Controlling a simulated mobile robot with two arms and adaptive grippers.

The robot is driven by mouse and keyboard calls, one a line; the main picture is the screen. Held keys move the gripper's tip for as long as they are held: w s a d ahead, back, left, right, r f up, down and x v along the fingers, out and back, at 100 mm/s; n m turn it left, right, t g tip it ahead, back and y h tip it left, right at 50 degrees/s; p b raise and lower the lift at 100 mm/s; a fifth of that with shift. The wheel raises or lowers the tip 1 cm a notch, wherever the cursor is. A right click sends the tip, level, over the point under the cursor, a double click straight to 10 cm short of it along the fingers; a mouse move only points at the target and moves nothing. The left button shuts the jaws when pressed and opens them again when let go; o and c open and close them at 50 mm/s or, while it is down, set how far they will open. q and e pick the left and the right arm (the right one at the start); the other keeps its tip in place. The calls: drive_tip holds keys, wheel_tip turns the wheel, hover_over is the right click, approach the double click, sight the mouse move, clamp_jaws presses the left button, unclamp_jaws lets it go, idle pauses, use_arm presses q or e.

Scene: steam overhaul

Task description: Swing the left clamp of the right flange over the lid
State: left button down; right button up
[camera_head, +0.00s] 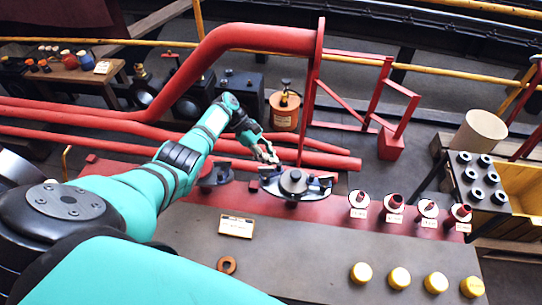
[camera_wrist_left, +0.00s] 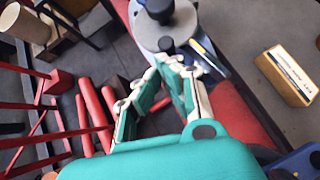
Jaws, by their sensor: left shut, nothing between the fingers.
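The right flange (camera_head: 292,184) sits on the red strip of the bench, with a round grey lid and a dark centre knob on it. The lid (camera_wrist_left: 168,28) also shows at the top of the left wrist view. A dark clamp (camera_head: 268,172) is at the flange's left side, partly hidden by my gripper; I cannot tell whether it lies over the lid. Another clamp (camera_head: 324,182) is on the right side. My left gripper (camera_head: 268,155) is shut and empty just behind the left clamp; in the wrist view its fingertips (camera_wrist_left: 170,66) are close to the lid's edge. My right gripper is out of view.
The left flange (camera_head: 214,176) is close by on the left. Red pipes (camera_head: 310,150) run behind. Several labelled red-topped fittings (camera_head: 396,203) stand to the right, yellow caps (camera_head: 399,277) in front. A label block (camera_head: 236,226) lies on the bench.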

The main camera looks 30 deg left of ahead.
use_arm(q)
drive_tip(key=shift+w+d+p, duration=0.1)
drive_tip(key=shift+d+p, duration=1)
drive_tip(key=shift+d, duration=0.1)
drive_tip(key=shift+d+f, duration=0.1)
idle(0.4)
idle(0.8)
drive_tip(key=v, duration=1.2)
drive_tip(key=shift+w, duration=0.1)
